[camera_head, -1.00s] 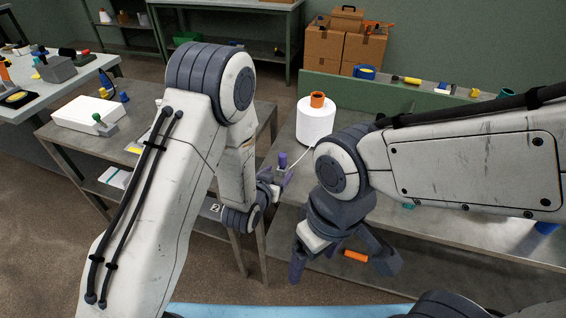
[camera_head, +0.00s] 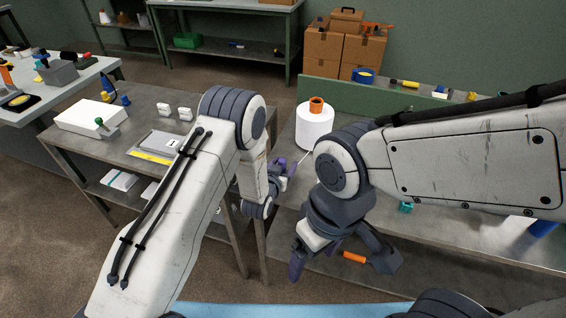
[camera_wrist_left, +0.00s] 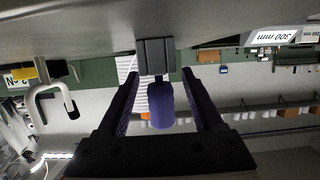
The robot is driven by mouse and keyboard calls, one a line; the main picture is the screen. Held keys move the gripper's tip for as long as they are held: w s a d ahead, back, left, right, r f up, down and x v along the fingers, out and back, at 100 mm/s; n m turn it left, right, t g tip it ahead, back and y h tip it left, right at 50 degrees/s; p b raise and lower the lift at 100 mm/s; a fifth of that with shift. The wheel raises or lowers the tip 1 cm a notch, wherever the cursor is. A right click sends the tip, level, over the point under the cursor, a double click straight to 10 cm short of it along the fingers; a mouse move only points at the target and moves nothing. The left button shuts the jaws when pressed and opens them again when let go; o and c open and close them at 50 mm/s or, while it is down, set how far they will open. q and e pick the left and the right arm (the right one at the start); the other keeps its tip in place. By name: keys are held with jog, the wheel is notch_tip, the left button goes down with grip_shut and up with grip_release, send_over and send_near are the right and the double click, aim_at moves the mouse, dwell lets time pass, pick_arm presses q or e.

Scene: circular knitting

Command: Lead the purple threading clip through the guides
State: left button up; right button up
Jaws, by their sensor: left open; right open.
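The purple threading clip (camera_wrist_left: 161,106) shows in the left wrist view between the two fingers of my open left gripper (camera_wrist_left: 161,110), with a gap on each side. A dark grey block (camera_wrist_left: 155,57) is at the clip's end. In the head view, my left gripper (camera_head: 284,170) is around the clip, which is mostly hidden by the fingers. A thin pale yarn runs from there towards the white yarn cone (camera_head: 314,127) with an orange top. My right gripper (camera_head: 340,272) is open and empty, low at centre right. A pale bent hook (camera_wrist_left: 50,100) shows at the wrist view's left; I cannot tell whether it is a guide.
An orange cylinder (camera_head: 354,257) appears between the right fingers, seemingly beyond them. A metal table (camera_head: 500,240) extends right of the cone. The left bench (camera_head: 62,140) holds a white box (camera_head: 90,115). Boxes (camera_head: 340,45) stand at the back.

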pick_arm(q)
jog(key=shift+w+d+f, duration=0.15)
jog(key=shift+w+f, duration=0.05)
jog(key=shift+w, duration=0.35)
grip_shut()
jog(key=shift+r, duration=0.1)
jog(key=shift+r, duration=0.5)
jog(key=r, duration=0.1)
jog(key=d+r+b, duration=0.1)
jog(key=r, duration=0.1)
jog(key=shift+s+r, duration=0.1)
jog(key=shift+r, duration=0.05)
jog(key=s+d+r+b, duration=0.1)
jog(key=d+r+b, duration=0.1)
jog(key=d+r, duration=0.4)
jog(key=d, duration=0.4)
jog(key=shift+s+d+r+b, duration=0.25)
jog(key=shift+d+r+b, duration=0.05)
jog(key=shift+b, duration=0.1)
